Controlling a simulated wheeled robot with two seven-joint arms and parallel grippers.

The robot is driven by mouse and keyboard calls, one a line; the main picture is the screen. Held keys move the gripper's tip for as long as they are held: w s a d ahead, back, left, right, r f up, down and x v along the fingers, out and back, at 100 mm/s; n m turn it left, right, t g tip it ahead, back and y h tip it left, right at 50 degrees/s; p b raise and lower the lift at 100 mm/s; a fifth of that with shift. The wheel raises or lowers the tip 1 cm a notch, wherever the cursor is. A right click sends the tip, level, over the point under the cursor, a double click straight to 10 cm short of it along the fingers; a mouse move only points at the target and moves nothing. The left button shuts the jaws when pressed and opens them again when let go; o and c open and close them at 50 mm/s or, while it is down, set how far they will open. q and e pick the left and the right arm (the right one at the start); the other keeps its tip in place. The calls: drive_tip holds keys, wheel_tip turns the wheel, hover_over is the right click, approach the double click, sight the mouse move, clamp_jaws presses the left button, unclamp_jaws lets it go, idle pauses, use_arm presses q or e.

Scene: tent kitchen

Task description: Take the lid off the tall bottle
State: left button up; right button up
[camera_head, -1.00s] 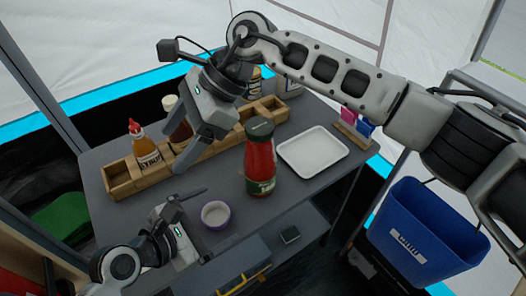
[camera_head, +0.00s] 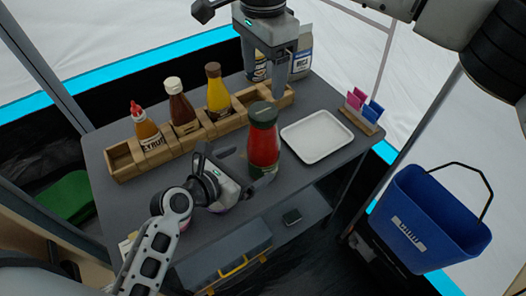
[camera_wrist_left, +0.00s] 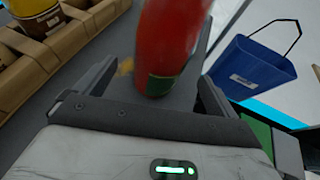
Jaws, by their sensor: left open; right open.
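The tall bottle (camera_head: 264,150) is a red jar with a dark green lid (camera_head: 263,113), upright on the grey table. The lid sits on its top. My left gripper (camera_head: 245,168) is open, low beside the bottle on its left. In the left wrist view the red bottle (camera_wrist_left: 172,45) stands ahead between the two spread fingers, its top out of frame. My right gripper (camera_head: 265,82) is open and points down just above and behind the lid in the head view. I cannot tell the exact gap between its fingers and the lid.
A wooden rack (camera_head: 127,162) with several sauce bottles stands behind and to the left. A white tray (camera_head: 318,137) lies right of the bottle. A holder with pink and blue packets (camera_head: 362,106) is at the right edge. A blue bucket (camera_head: 430,220) hangs right of the table.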

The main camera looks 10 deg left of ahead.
sight(261, 156)
use_arm(q)
drive_tip(key=x, duration=0.6)
